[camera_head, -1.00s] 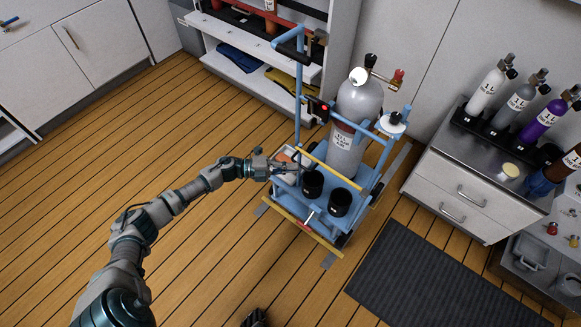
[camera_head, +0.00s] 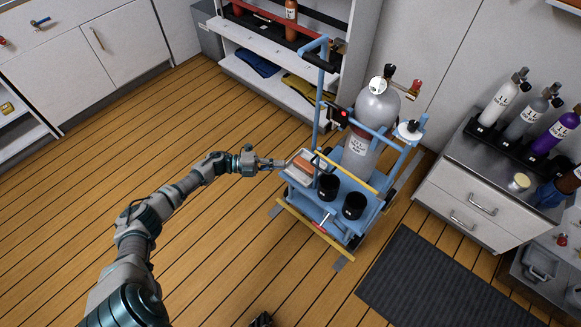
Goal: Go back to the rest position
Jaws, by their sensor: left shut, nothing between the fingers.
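My left gripper (camera_head: 279,163) is shut and empty at the end of my outstretched left arm. Its tip is close to the left side of the blue cart (camera_head: 328,221), near an orange and white box-like item (camera_head: 303,167) on the cart's deck. I cannot tell whether they touch. The cart carries a large grey cylinder (camera_head: 361,153) and two black cups, the left one (camera_head: 327,187) and the right one (camera_head: 353,206). Of my right arm, only a small dark piece at the bottom edge may show; its gripper cannot be made out.
A white shelf (camera_head: 262,75) with folded cloths stands behind the cart. A drawer cabinet (camera_head: 470,203) with several small cylinders stands at the right. A dark mat (camera_head: 430,285) lies at the lower right. The wooden floor (camera_head: 120,150) at the left is clear.

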